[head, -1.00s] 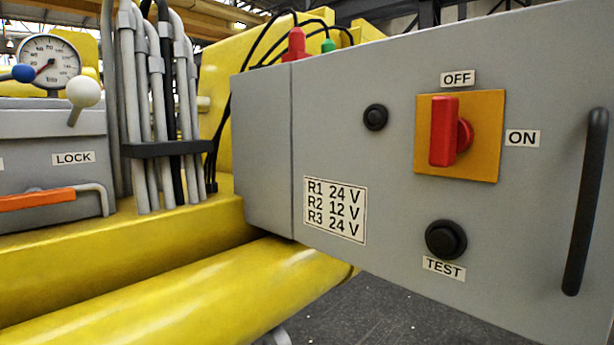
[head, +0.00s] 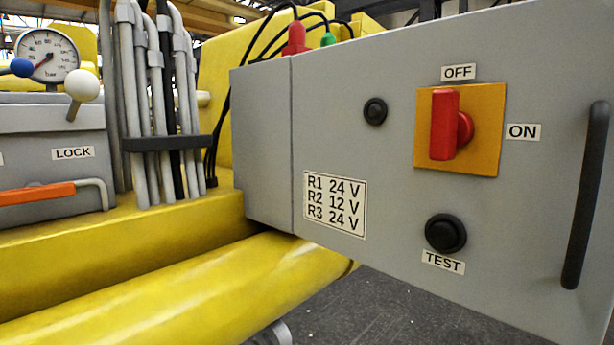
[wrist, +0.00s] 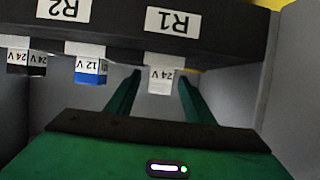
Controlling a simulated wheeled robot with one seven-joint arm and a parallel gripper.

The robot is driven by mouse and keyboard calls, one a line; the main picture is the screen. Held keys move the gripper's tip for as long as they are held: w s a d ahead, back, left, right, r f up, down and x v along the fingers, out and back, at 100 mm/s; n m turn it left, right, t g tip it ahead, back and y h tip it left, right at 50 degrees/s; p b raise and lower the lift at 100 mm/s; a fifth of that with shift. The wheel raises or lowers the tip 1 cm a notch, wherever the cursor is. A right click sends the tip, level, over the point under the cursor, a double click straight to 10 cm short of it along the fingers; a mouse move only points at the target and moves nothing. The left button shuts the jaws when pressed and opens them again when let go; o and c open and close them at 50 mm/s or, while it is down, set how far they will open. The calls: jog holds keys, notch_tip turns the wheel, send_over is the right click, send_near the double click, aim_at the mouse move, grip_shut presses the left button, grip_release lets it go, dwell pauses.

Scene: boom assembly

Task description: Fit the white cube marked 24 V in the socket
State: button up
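In the wrist view a white cube marked 24 V (wrist: 161,79) sits at the dark strip (wrist: 115,40), below the label R1, its marking upside down. How deep it sits in a socket there is hidden. My gripper (wrist: 160,77) has green fingers standing on both sides of this cube, with a narrow gap on each side. It looks open. A blue-sided cube marked 12 V (wrist: 90,69) is at the R2 position. Farther left, another block marked 24 V (wrist: 18,56) is at the strip. My gripper does not show in the head view.
In the head view a grey cabinet (head: 400,170) carries a list reading R1 24 V, R2 12 V, R3 24 V (head: 335,204), a red switch (head: 445,125), a black TEST button (head: 446,233) and a handle (head: 585,195). Grey walls flank my gripper in the wrist view.

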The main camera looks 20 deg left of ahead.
jog(key=shift+d, duration=0.1)
jog(key=v, duration=1)
jog(key=shift+d, duration=0.2)
jog(key=shift+s, duration=0.1)
dwell(0.5)
